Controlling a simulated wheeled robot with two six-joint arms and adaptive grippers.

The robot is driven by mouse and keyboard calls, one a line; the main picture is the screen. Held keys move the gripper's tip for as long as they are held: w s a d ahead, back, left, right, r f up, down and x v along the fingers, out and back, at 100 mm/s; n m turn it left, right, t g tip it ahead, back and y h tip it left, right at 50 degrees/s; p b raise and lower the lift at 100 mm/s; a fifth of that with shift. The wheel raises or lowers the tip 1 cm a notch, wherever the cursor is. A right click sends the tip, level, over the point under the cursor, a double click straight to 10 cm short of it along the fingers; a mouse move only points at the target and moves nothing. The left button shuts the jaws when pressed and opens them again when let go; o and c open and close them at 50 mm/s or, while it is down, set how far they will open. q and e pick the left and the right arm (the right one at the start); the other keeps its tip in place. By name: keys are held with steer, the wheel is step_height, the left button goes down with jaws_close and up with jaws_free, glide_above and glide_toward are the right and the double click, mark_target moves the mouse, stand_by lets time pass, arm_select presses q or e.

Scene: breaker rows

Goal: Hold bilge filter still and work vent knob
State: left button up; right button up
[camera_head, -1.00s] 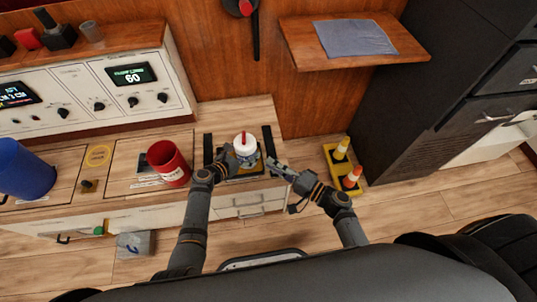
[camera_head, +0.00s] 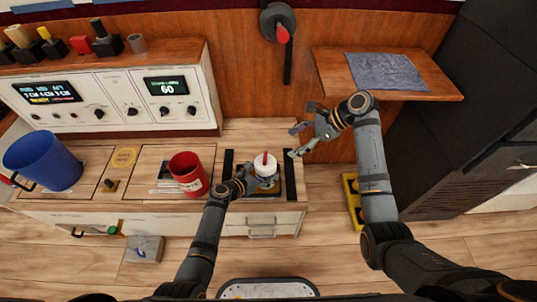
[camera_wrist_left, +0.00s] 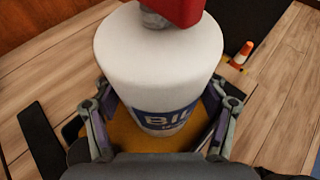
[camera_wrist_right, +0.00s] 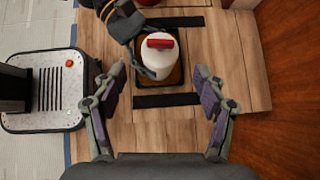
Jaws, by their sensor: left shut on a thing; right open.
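The bilge filter (camera_head: 265,167) is a white cylinder with a blue label, standing upright on a yellow base between dark strips on the counter. It fills the left wrist view (camera_wrist_left: 160,60). The red vent knob (camera_head: 265,158) is on its top and shows as a red bar in the right wrist view (camera_wrist_right: 160,43). My left gripper (camera_head: 250,180) is shut on the filter's body from the front left. My right gripper (camera_head: 293,142) is open and empty, to the right of the filter and apart from it. In the right wrist view its fingers (camera_wrist_right: 160,82) are spread with the filter beyond them.
A red bucket (camera_head: 188,172) and a blue bucket (camera_head: 42,160) stand left of the filter. A wooden shelf (camera_head: 440,86) with a grey cloth juts out at right. A control panel (camera_head: 120,95) is behind. A yellow stand (camera_head: 351,190) is on the floor.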

mark_target(265, 157)
steer(key=x, duration=1.1)
steer(key=shift+a+f, duration=0.2)
steer(key=shift+f, duration=0.2)
